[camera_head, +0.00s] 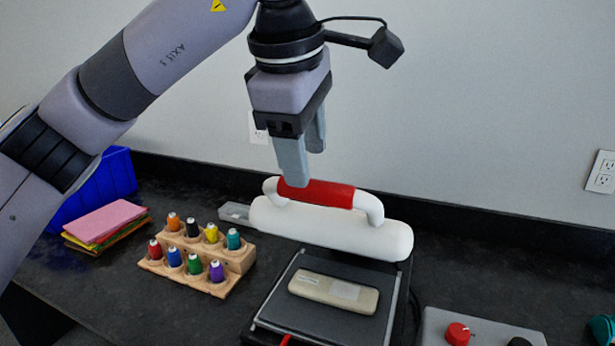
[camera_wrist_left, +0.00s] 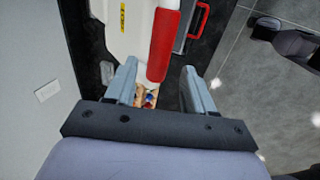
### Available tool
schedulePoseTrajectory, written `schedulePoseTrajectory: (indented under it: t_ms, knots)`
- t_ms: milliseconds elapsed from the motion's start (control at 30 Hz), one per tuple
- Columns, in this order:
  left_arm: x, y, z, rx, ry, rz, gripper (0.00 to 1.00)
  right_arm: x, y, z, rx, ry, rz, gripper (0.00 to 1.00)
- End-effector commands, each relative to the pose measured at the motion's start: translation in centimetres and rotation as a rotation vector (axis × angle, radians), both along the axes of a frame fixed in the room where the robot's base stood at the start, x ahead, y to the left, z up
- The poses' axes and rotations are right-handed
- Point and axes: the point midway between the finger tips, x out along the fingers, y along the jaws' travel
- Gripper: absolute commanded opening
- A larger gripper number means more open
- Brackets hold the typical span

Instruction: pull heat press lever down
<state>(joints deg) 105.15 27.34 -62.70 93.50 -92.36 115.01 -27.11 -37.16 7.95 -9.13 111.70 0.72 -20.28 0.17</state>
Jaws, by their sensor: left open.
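The heat press lever is a white bar with a red grip (camera_head: 318,193), raised above the white upper body (camera_head: 330,230) of the press. My left gripper (camera_head: 304,166) is open and points down over the left part of the red grip; its near fingertip overlaps the grip in the head view, and I cannot tell whether they touch. In the left wrist view the red grip (camera_wrist_left: 163,45) lies in line with the gap between the open fingers (camera_wrist_left: 160,85). The press's dark lower plate (camera_head: 275,308) carries a beige flat item (camera_head: 334,291). My right gripper is out of view.
Colored sheets (camera_head: 105,222) and a blue bin (camera_head: 115,175) are farther left. A grey box with a red knob (camera_head: 457,333) is at front right. A wall is behind the counter.

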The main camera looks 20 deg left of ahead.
Motion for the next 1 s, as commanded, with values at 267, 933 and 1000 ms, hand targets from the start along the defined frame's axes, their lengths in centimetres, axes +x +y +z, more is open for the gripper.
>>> schedulePoseTrajectory:
  t_ms: [267,933,1000]
  knots:
    - [1.3,0.0,-3.8,-0.002,0.003,-0.001,0.54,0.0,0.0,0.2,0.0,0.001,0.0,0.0]
    - [1.6,-0.1,-4.6,-0.003,0.001,-0.001,0.0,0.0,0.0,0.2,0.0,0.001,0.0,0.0]
    - [1.6,-0.1,-4.6,-0.003,0.001,-0.001,0.0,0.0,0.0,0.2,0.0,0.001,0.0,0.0]
